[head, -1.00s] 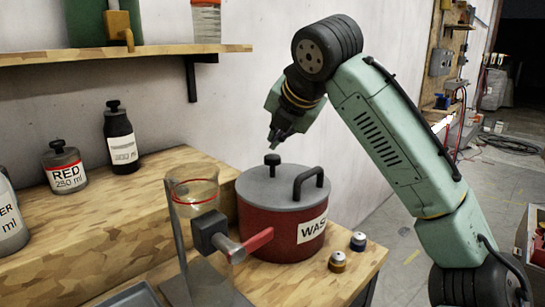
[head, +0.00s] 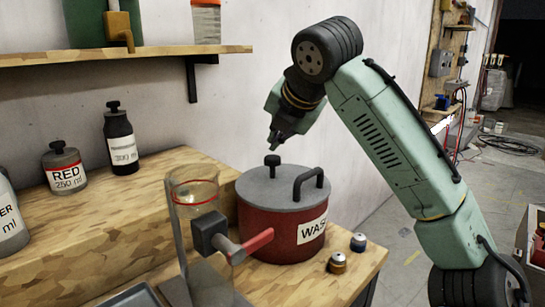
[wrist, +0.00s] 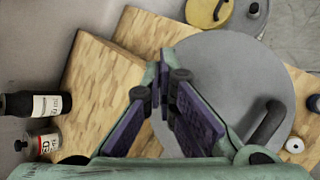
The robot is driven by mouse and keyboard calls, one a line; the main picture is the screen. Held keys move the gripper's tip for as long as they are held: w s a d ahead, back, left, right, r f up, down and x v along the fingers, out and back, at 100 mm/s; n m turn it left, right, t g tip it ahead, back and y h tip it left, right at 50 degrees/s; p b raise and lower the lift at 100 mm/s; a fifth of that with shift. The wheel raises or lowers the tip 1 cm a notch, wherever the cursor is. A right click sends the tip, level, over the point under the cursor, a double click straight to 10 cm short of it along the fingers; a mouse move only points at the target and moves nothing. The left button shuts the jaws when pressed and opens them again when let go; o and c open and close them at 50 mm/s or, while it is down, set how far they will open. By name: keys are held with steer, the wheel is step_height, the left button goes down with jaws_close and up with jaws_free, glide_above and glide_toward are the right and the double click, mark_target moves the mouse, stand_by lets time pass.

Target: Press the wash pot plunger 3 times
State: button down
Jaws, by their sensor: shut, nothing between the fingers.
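The wash pot (head: 270,222) is red with a grey lid and a partly visible "WAS" label. It stands on the wooden bench in the head view. Its black plunger knob (head: 272,160) sticks up from the lid, left of the dark loop handle (head: 311,183). My gripper (head: 273,146) is shut and empty, pointing down just above the knob, with a small gap showing. In the wrist view the grey lid (wrist: 225,75) lies beyond my gripper (wrist: 161,78). A dark knob (wrist: 139,94) shows beside the fingers, partly hidden by them.
Bottles (head: 120,140) stand behind left; a shelf (head: 120,54) hangs above.

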mark_target(276, 156)
steer(key=shift+f, duration=0.4)
steer(key=shift+f+b, duration=0.75)
steer(key=shift+f, duration=0.5)
stand_by(0.9)
stand_by(0.4)
steer(key=shift+r+p, duration=1.65)
steer(key=shift+p, duration=0.2)
step_height(276, 156, up, 5)
steer(key=p, duration=0.5)
steer(key=shift+r, duration=0.1)
stand_by(0.9)
